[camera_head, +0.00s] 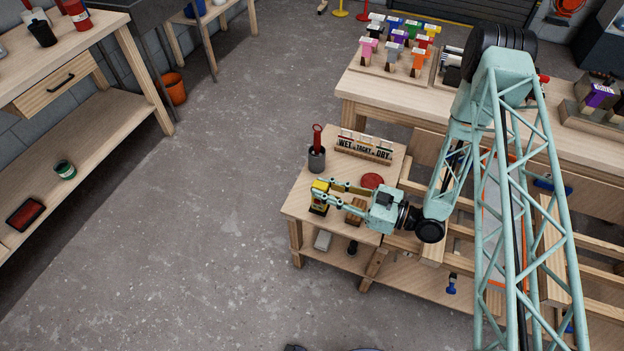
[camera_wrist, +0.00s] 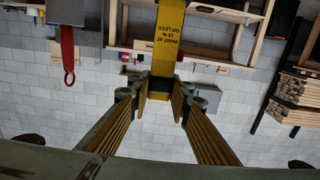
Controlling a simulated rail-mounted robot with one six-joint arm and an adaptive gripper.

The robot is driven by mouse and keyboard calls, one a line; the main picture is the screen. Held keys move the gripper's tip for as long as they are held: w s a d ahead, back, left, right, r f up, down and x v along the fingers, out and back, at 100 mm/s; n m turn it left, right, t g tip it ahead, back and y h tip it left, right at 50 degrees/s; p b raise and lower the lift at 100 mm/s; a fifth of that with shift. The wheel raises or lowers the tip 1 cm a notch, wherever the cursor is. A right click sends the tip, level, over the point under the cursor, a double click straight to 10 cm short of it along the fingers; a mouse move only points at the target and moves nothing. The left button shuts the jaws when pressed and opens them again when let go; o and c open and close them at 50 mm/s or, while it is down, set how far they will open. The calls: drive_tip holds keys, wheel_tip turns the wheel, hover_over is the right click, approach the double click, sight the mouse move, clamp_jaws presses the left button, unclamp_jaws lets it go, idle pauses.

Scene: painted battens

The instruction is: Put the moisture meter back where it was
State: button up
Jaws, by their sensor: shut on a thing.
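The moisture meter (camera_wrist: 168,42) is yellow with upside-down dark print reading "PAINT AT 15 % OR LESS". My gripper (camera_wrist: 160,94) is shut on it; its fingers come in from both sides in the wrist view. In the head view, the yellow meter (camera_head: 320,187) is at the tips of my gripper (camera_head: 326,193), over the left front part of the small wooden table (camera_head: 298,200). A dark part shows right below the yellow; I cannot tell whether it is the meter's lower body or a holder, or whether it touches the tabletop.
On the small table are a dark cup (camera_head: 317,160) with a red-handled tool, a WET/TACKY/DRY rack (camera_head: 363,150), a red disc (camera_head: 372,181) and a wooden block (camera_head: 355,207). A workbench (camera_head: 375,100) with coloured blocks stands behind. Open floor lies left.

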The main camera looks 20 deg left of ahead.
drive_tip(key=w+a, duration=0.5)
drive_tip(key=w, duration=0.1)
drive_tip(key=shift+f, duration=0.35)
drive_tip(key=shift+w+a, duration=0.1)
drive_tip(key=shift+f+b, duration=0.5)
drive_tip(key=shift+f, duration=1.35)
drive_tip(key=o, duration=0.8)
drive_tip(key=shift+c, duration=0.2)
drive_tip(key=s+d, duration=0.1)
drive_tip(key=d, duration=1.1)
drive_tip(key=shift+s+p, duration=0.35)
drive_tip(key=shift+r, duration=0.2)
